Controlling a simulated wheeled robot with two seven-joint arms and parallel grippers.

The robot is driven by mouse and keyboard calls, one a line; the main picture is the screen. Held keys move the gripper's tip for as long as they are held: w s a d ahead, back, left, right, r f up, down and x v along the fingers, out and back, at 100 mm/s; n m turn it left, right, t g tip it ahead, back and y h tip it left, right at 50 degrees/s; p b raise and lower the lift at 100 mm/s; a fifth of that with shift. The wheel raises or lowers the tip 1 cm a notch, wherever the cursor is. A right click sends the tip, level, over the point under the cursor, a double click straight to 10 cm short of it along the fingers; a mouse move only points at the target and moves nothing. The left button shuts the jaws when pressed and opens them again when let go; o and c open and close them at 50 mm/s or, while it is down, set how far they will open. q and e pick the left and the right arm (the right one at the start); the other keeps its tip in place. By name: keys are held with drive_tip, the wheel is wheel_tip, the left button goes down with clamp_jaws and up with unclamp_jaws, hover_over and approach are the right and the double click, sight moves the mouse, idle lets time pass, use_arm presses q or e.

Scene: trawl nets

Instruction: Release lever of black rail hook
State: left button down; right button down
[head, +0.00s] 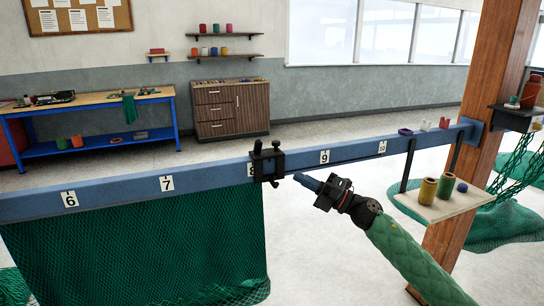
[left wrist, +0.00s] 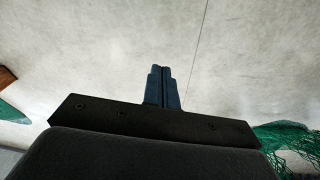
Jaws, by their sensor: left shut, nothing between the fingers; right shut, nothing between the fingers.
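The black rail hook (head: 267,163) is clamped on the blue rail (head: 110,189), covering part of the number 8 plate. A dark bar runs from its right side along the rail; I cannot tell how its lever is set. My right gripper (head: 298,177) is shut and empty, with its blue fingertips just right of the hook and pointing at it. A small gap seems to lie between them. My left gripper is out of the head view. In the left wrist view my left gripper (left wrist: 162,72) is shut and empty, above bare floor.
A green net (head: 140,255) hangs from the rail left of the hook. A small shelf (head: 445,205) with spools stands right of my right arm, beside a wooden post (head: 487,110). Small items sit on the rail's right end. A workbench (head: 95,103) and a cabinet (head: 231,107) stand far back.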

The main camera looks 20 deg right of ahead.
sight(256, 145)
use_arm(q)
drive_tip(key=shift+s+a+f, duration=0.1)
drive_tip(key=shift+s, duration=0.1)
use_arm(e)
drive_tip(key=shift+s+d+r+n, duration=0.1)
drive_tip(key=shift+s+r+n, duration=0.1)
drive_tip(key=shift+n, duration=0.1)
